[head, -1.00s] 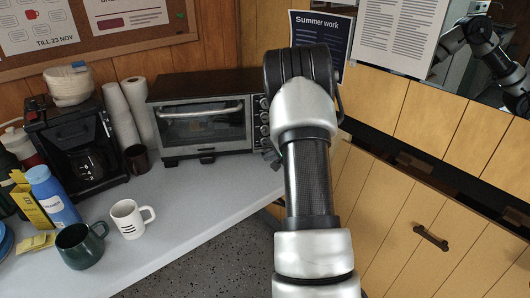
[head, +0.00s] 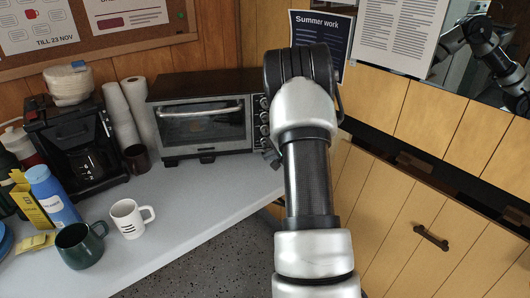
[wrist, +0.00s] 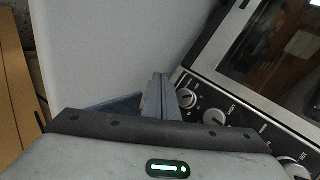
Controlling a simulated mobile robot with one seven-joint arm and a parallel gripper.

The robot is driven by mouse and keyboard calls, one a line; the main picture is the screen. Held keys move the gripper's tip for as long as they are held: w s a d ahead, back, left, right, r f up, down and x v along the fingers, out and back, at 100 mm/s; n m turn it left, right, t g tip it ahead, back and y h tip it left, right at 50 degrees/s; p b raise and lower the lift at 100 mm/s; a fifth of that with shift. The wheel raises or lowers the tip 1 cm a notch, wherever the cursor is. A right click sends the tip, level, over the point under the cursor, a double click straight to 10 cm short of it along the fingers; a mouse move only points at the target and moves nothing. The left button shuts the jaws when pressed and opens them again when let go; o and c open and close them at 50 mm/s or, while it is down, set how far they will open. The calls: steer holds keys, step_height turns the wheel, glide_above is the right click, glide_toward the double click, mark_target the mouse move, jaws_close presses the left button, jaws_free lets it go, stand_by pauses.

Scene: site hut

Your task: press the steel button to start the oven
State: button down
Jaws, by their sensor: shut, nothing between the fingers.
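The toaster oven (head: 203,118) stands at the back of the grey counter, dark with a steel-edged glass door. Its control panel (wrist: 243,126) carries several round controls in a row. The control at the row's end (wrist: 187,98) is closest to my gripper (wrist: 159,78); I cannot tell whether it is the steel button. My gripper is shut and empty, its fingertips just left of the panel in the wrist view. I cannot tell whether they touch it. In the head view my arm covers part of the oven's right side and most of the gripper.
A coffee maker (head: 78,150), stacked paper cups (head: 121,116) and a dark mug (head: 137,158) stand left of the oven. A white mug (head: 127,219), a green mug (head: 78,246) and a blue bottle (head: 52,196) are nearer. The counter (head: 210,190) before the oven is clear.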

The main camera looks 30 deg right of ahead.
steer(key=shift+w+d, duration=0.15)
steer(key=shift+w, duration=0.15)
steer(key=shift+w+d+b, duration=0.15)
steer(key=shift+w+b, duration=0.25)
stand_by(0.6)
steer(key=shift+s+b, duration=0.2)
steer(key=shift+b, duration=0.1)
steer(key=shift+s+a+f+b, duration=0.1)
steer(key=shift+s+a+b, duration=0.1)
steer(key=shift+s+b, duration=0.25)
steer(key=shift+s+a, duration=0.1)
steer(key=shift+s, duration=0.05)
steer(key=shift+s+a+b, duration=0.15)
steer(key=shift+s+b, duration=0.3)
steer(key=shift+b, duration=0.45)
steer(key=shift+s+a+b, duration=0.25)
steer(key=shift+s, duration=0.35)
steer(key=shift+s+a+b, duration=0.25)
steer(key=shift+s, duration=0.35)
steer(key=shift+s+a, duration=0.25)
steer(key=shift+s, duration=0.45)
